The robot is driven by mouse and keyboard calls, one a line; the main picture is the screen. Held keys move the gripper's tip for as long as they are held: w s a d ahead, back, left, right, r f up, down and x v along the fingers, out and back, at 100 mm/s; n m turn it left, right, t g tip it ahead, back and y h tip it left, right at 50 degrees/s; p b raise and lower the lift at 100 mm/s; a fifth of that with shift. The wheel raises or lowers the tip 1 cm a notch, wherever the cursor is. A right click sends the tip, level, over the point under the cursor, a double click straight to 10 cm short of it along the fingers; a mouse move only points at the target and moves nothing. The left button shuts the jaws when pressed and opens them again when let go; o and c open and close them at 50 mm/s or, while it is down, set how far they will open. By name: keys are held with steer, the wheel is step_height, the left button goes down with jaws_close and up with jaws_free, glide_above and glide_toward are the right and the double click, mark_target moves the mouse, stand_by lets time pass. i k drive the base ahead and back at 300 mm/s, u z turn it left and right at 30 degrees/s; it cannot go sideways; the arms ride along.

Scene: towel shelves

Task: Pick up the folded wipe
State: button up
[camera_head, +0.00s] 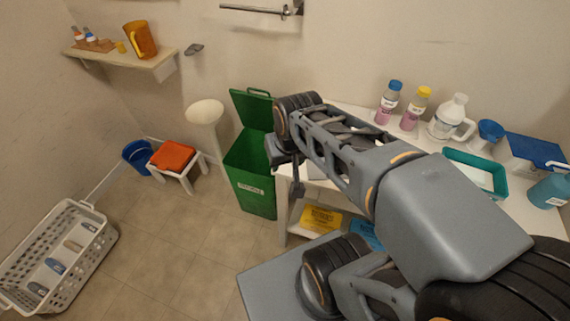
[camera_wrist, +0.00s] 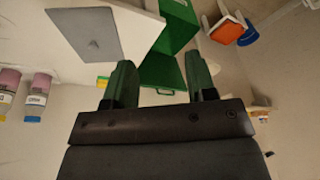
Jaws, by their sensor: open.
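A flat grey rectangle (camera_wrist: 90,35) with a small darker mark lies on the white table top, at the upper left of the wrist view. It may be the folded wipe, but I cannot tell for sure. In the head view my arm hides most of that part of the table (camera_head: 337,108). My gripper (camera_wrist: 160,82) is open, with its two fingers apart and nothing between them. The grey rectangle is beyond and to the left of the fingers in the wrist view. In the head view the gripper hangs by the table's left edge, beside the green bin.
The green bin (camera_head: 250,180) stands open left of the table. Bottles (camera_head: 387,103), a white jug (camera_head: 450,118) and a teal tray (camera_head: 503,186) crowd the table's right. An orange-topped stool (camera_head: 173,156), blue bucket (camera_head: 138,157) and white basket (camera_head: 60,258) stand left; the floor between is clear.

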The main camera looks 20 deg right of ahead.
mark_target(476, 176)
steer(key=z, duration=1.5)
steer(key=k, duration=0.2)
steer(key=z, duration=0.95)
